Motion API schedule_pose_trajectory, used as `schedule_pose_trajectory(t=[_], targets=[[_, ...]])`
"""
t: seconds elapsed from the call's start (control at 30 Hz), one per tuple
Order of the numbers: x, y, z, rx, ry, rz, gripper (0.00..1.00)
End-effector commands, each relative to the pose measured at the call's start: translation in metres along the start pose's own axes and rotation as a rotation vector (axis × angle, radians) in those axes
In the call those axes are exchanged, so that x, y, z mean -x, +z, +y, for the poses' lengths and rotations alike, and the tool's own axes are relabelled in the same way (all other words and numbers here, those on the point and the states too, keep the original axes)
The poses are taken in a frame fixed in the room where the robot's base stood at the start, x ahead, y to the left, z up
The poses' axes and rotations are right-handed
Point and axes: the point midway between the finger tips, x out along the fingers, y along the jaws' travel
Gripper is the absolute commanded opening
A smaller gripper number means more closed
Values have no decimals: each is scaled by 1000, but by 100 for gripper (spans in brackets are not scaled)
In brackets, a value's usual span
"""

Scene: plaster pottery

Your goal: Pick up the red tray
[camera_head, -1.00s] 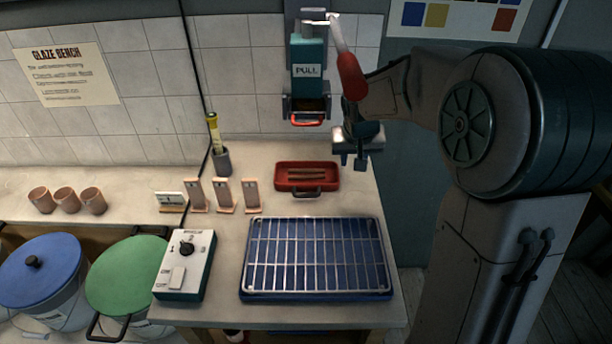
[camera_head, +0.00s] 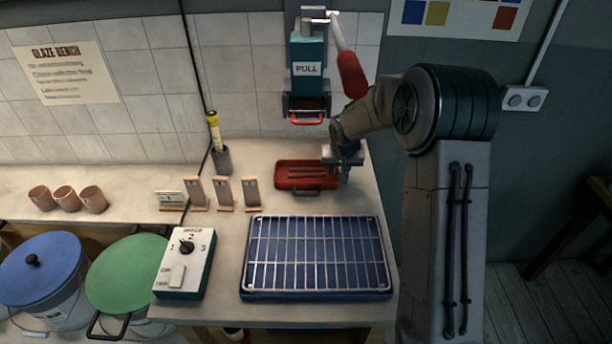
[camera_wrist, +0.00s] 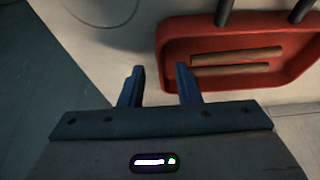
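The red tray (camera_head: 307,186) lies flat on the bench, with brown sticks (camera_head: 303,175) in it and a dark handle (camera_head: 304,191) at its near side. In the wrist view the red tray (camera_wrist: 296,92) is at the upper right, with the sticks (camera_wrist: 235,62) inside. My gripper (camera_head: 341,174) is at the tray's right end in the head view and covers part of it. Contact cannot be told.
A blue tray with a wire rack (camera_head: 316,294) lies in front. A teal pull dispenser (camera_head: 308,65) with a red lever (camera_head: 350,75) hangs behind. Small upright tiles (camera_head: 222,191) and a holder with a yellow tool (camera_head: 221,160) stand left. A control box (camera_head: 184,265) stands at the front left.

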Motion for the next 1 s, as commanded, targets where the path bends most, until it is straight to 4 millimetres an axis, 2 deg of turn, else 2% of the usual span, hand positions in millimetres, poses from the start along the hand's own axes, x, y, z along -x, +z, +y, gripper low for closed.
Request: schedule_pose_trajectory(t=[0.13,0.37,0.4,0.5,1.0], targets=[[-11,0,0,-1,-1,-1,30],[-13,0,0,0,0,1,30],[-12,0,0,0,0,1,27],[-12,0,0,0,0,1,0],[-6,-3,0,0,0,2,0]])
